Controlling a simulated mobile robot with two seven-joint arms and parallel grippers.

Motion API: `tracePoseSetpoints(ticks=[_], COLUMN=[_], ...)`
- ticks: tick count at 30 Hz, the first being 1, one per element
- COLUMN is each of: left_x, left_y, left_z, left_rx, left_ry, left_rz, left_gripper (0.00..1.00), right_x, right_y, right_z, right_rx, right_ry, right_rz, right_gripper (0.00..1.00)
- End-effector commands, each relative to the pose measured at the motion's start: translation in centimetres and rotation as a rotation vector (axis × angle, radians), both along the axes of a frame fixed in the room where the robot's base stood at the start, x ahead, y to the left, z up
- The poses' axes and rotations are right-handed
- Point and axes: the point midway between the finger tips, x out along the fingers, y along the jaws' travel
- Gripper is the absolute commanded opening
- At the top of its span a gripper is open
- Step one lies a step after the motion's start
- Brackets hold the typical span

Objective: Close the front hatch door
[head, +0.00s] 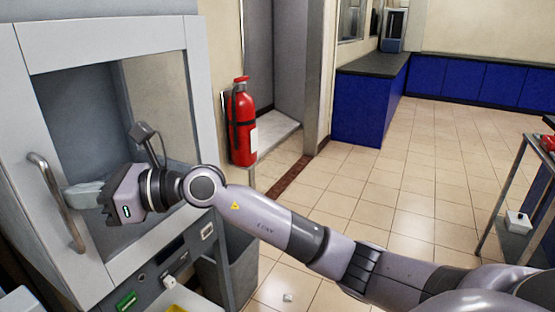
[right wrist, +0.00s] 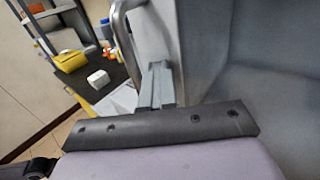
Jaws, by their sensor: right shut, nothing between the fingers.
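The front hatch door (head: 35,110) is a pale grey frame around a large window, at the left of the head view. Its curved metal handle (head: 56,203) is on the left side of the frame and also shows in the right wrist view (right wrist: 122,40). I cannot tell how far the door stands ajar. My right gripper (head: 72,193) is shut and empty, in front of the window with its fingertips pointing left, close to the handle side. In the right wrist view the fingers (right wrist: 158,82) are together near the door frame; contact is unclear. My left gripper is out of view.
A red fire extinguisher (head: 242,125) hangs on the wall right of the machine. A grey bin (head: 240,262) stands below it. A metal cart (head: 505,190) is at the right edge. The tiled floor between is mostly clear. The wrist view shows a dark worktop with small items.

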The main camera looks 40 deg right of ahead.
Motion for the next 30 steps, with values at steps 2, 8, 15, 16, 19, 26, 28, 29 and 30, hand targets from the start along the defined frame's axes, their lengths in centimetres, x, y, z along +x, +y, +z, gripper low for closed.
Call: tracePoseSetpoints(ticks=[2,8,15,16,19,26,28,29,30], left_x=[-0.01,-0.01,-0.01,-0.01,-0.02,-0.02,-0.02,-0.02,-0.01], left_y=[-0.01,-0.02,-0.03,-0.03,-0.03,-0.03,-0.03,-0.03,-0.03], left_z=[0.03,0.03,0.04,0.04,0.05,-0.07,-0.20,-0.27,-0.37], left_rx=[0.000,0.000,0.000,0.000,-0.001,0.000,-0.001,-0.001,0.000], left_ry=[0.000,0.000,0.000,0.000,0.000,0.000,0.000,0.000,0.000], left_rz=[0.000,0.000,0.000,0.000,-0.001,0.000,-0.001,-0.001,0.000], left_gripper=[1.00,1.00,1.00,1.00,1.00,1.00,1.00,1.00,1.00], right_x=[0.32,0.41,0.47,0.47,0.47,0.49,0.49,0.49,0.46], right_y=[0.03,0.01,-0.02,-0.02,-0.02,-0.18,-0.35,-0.46,-0.59], right_z=[0.36,0.49,0.62,0.63,0.66,0.65,0.61,0.60,0.59], right_rx=[0.007,0.009,0.010,0.010,0.011,0.012,0.011,0.011,0.011], right_ry=[-0.008,-0.010,-0.012,-0.012,-0.013,-0.014,-0.013,-0.013,-0.013], right_rz=[-0.007,-0.010,-0.011,-0.012,-0.012,-0.012,-0.012,-0.011,-0.010], right_gripper=[0.00,0.00,0.00,0.00,0.00,0.00,0.00,0.00,0.00])
